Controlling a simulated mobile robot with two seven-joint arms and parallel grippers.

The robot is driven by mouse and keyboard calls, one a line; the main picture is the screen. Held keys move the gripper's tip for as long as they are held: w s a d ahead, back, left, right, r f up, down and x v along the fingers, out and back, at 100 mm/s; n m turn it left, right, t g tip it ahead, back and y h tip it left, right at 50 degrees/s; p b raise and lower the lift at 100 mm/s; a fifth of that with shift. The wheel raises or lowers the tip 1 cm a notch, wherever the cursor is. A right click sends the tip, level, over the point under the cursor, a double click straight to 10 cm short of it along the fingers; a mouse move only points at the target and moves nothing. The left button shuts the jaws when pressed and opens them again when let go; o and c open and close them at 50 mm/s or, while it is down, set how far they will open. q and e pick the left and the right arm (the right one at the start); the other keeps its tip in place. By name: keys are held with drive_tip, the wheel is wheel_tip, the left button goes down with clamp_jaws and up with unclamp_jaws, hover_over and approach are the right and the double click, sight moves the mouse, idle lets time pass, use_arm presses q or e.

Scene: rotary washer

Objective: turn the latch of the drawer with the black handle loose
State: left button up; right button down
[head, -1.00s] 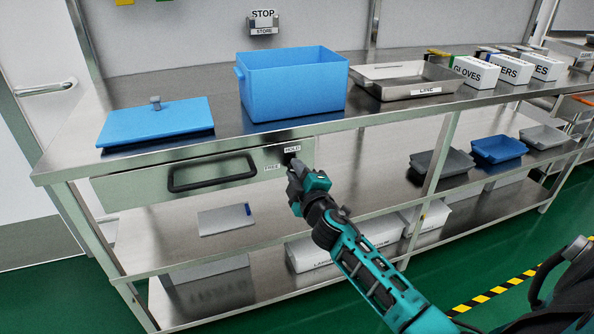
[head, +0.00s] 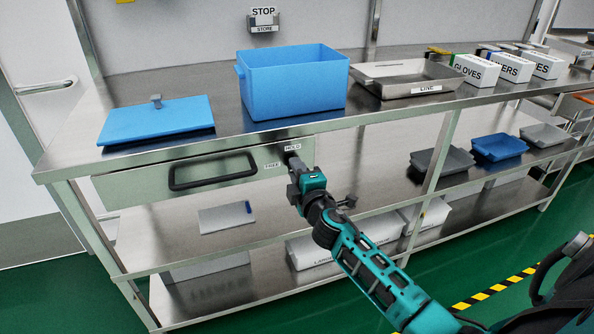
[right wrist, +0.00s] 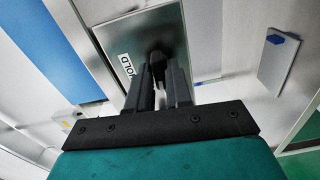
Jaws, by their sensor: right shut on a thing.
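The drawer (head: 135,188) with the black handle (head: 212,185) is under the left part of the steel bench and looks closed. Its dark latch (right wrist: 157,55) is at the drawer's right end, near the HOLD label (head: 292,147); the FREE label (head: 272,165) is to the lower left of it. My right gripper (head: 292,164) is at the latch and mostly hides it in the head view. In the right wrist view, its two fingers (right wrist: 160,80) are shut on the latch, one on each side. The latch's exact angle is hard to tell. My left gripper is out of view.
On the bench are a blue lid (head: 160,124), a blue bin (head: 293,88), a steel tray (head: 405,90) and labelled boxes (head: 475,70). The lower shelf (head: 180,250) below the drawer holds a flat grey item (head: 225,219). Green floor lies in front.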

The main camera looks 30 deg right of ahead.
drive_tip(key=c, duration=1.2)
unclamp_jaws()
drive_tip(key=shift+o, duration=0.2)
drive_tip(key=v, duration=1.3)
drive_tip(key=shift+w, duration=0.1)
